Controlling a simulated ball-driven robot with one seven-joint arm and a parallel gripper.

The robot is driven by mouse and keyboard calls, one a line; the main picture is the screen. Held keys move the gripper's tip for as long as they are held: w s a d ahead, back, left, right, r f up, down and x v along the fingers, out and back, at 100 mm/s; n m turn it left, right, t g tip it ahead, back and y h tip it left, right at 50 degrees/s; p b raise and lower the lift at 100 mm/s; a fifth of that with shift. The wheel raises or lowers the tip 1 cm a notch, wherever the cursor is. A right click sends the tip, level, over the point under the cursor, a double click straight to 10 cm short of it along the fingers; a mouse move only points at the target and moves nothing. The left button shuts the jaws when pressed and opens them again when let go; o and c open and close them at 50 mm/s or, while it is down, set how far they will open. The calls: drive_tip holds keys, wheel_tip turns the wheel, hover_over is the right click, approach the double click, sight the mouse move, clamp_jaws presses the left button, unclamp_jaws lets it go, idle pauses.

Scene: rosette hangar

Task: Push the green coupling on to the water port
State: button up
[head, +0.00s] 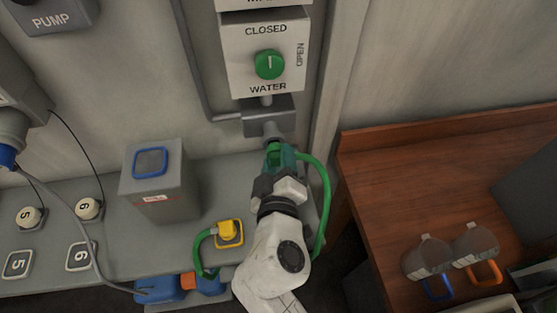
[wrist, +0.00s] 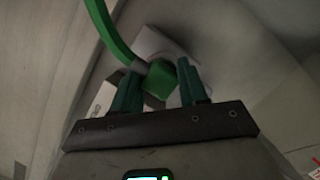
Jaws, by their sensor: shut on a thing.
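The green coupling (head: 274,155) is held in my gripper (head: 280,161), directly below the water port (head: 271,130), a grey spout under the WATER valve box. In the head view, the coupling's upper end meets the spout's lower end; I cannot tell whether it is seated. In the wrist view, the coupling (wrist: 158,79) sits between the two teal fingers of my gripper (wrist: 157,85), which are shut on it. The green hose (head: 325,195) loops down at the right of my arm; it also shows in the wrist view (wrist: 106,32).
The green valve knob (head: 269,64) has its white mark upright, towards CLOSED. A grey box (head: 160,183) and a yellow fitting (head: 228,231) stand on the grey shelf at the left.

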drive_tip(key=shift+w+a, duration=0.15)
drive_tip(key=shift+w, duration=0.25)
drive_tip(key=o, duration=1.1)
drive_tip(key=shift+s, duration=0.1)
drive_tip(key=shift+b+v, duration=1.05)
drive_tip(key=shift+v, duration=4.2)
